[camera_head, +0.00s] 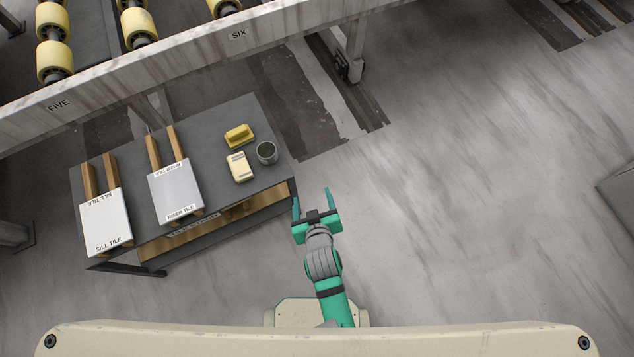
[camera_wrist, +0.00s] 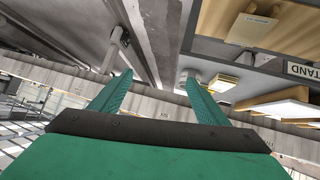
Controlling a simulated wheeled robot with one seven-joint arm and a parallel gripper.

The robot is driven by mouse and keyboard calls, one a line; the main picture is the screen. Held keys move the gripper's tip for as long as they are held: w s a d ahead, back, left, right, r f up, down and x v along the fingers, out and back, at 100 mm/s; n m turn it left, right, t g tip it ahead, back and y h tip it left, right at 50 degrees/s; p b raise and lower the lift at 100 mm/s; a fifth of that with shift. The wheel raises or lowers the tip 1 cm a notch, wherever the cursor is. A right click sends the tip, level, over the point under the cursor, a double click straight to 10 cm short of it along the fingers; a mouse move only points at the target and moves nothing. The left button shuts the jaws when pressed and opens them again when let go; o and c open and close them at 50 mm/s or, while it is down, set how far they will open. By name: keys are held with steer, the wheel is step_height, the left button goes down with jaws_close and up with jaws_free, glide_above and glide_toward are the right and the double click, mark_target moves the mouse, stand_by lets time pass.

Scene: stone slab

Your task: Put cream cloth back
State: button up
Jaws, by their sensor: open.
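A cream folded-looking block with dark stripes (camera_head: 240,167), which looks like the cream cloth, lies on the grey stand top (camera_head: 215,130) near its right end. A flat cream item (camera_wrist: 254,28) also shows on the stand's wooden lower shelf in the wrist view; I cannot tell whether it is cloth. My gripper (camera_head: 312,203) is open and empty, just off the stand's right front corner. Its two green fingers also show spread in the wrist view (camera_wrist: 157,80), with nothing between them.
A yellow block (camera_head: 239,135) and a dark-filled grey cup (camera_head: 266,152) sit close to the cream block. A riser tile (camera_head: 178,192) and a sill tile (camera_head: 106,222) lie on wooden strips to the left. A roller conveyor rail (camera_head: 190,55) runs behind.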

steer(key=s+d+r+m+t+h, duration=0.1)
steer(key=s+r+m+t, duration=0.3)
steer(key=s+r, duration=1.3)
steer(key=shift+s+d+r+t, duration=0.25)
steer(key=shift+s+t, duration=0.25)
steer(key=shift+s, duration=0.15)
